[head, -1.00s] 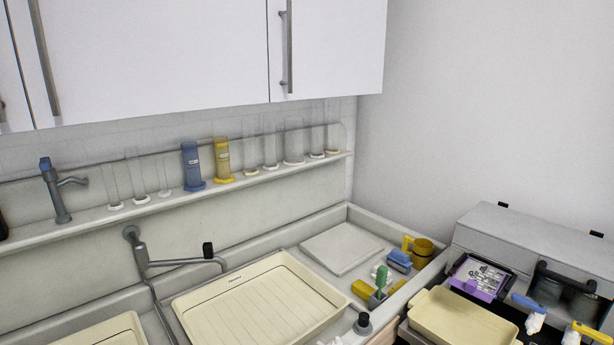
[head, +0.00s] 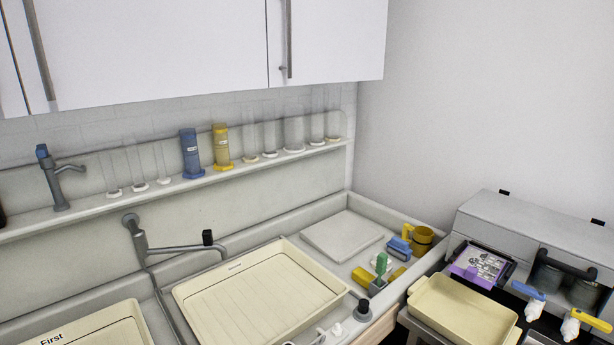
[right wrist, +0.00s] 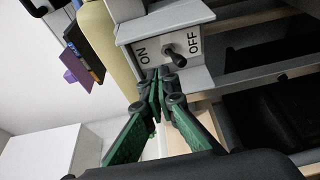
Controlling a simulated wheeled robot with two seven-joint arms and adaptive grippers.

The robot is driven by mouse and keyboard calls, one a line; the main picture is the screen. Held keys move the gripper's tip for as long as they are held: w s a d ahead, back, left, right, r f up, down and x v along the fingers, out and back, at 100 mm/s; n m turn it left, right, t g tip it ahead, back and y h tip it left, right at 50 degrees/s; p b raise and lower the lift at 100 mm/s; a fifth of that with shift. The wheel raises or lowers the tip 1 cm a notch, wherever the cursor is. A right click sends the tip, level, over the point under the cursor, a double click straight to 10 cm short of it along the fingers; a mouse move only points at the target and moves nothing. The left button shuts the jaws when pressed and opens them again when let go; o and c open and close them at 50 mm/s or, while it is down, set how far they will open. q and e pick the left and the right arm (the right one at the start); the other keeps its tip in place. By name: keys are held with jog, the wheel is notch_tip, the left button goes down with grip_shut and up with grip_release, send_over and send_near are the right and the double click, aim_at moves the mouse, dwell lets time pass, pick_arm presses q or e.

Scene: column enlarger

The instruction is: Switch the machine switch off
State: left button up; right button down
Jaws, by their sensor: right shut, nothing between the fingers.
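The machine switch (right wrist: 174,56) shows only in the right wrist view. It is a short black lever on a light grey box (right wrist: 207,74) marked ON at left and OFF at right. The lever's knob points down and a little right in the picture; I cannot tell for sure which position it is in. My right gripper (right wrist: 157,76) has green fingers, shut and empty, with the tips at the box's lower edge, just below and left of the lever. I cannot tell whether they touch the box. My left gripper is in neither view.
In the head view, cream trays (head: 180,301) lie in the sink, below a shelf (head: 215,183) of cylinders. A grey machine (head: 525,232) and another cream tray (head: 462,340) are at right. Grey rails and dark recesses lie right of the switch box in the wrist view.

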pick_arm(q)
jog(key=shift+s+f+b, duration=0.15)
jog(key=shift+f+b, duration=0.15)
jog(key=shift+b, duration=0.05)
pick_arm(e)
jog(key=s+a, duration=0.1)
jog(key=a, duration=0.1)
jog(key=s+a, duration=0.2)
jog(key=shift+s, duration=0.25)
